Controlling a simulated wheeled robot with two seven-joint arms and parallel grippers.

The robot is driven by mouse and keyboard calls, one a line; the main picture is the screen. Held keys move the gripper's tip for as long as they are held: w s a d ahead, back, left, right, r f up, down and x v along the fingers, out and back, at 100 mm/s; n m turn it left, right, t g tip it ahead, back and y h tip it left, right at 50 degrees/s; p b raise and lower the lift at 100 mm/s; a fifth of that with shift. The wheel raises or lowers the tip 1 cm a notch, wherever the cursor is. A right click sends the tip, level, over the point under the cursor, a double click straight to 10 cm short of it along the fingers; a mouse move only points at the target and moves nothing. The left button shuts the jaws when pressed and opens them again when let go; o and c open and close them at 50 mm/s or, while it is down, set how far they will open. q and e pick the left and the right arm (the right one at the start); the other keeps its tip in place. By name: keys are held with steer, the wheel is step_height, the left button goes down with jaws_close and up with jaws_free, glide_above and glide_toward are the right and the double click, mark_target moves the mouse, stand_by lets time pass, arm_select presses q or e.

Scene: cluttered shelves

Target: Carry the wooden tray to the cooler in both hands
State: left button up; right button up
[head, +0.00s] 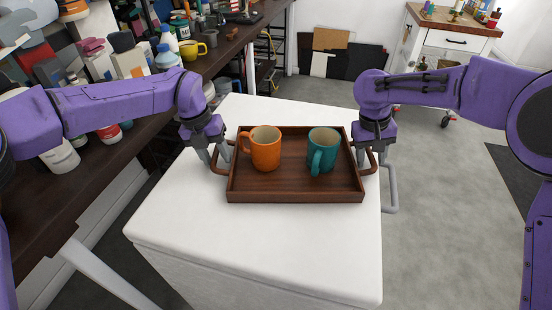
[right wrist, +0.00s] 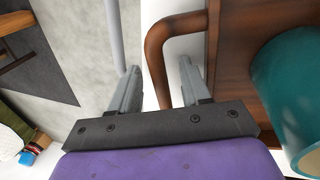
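The dark wooden tray (head: 296,197) appears to rest flat on the white lid of the cooler (head: 262,250). An orange mug (head: 266,150) and a teal mug (head: 321,154) stand upright in the tray; the teal mug also shows in the right wrist view (right wrist: 290,85). My left gripper (head: 217,158) is at the tray's left handle, its fingers apart around it. My right gripper (right wrist: 158,88) is open at the right handle (right wrist: 157,50), which lies between its fingers with gaps visible. In the head view the right fingertips are partly hidden.
A dark workbench (head: 110,165) crowded with bottles, cans and a yellow mug (head: 190,50) runs along the left. A grey tube handle (head: 391,185) sticks out at the cooler's right side. A white drawer cabinet (head: 445,45) stands at the back right. The floor (head: 435,180) on the right is clear.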

steer(key=shift+r, duration=0.3)
arm_select(q)
step_height(320, 180, up, 12)
steer(key=a, duration=0.2)
steer(key=shift+a+f, duration=0.15)
arm_select(e)
step_height(320, 180, up, 11)
steer(key=a, duration=0.2)
steer(key=shift+a, duration=0.2)
steer(key=shift+r, duration=0.1)
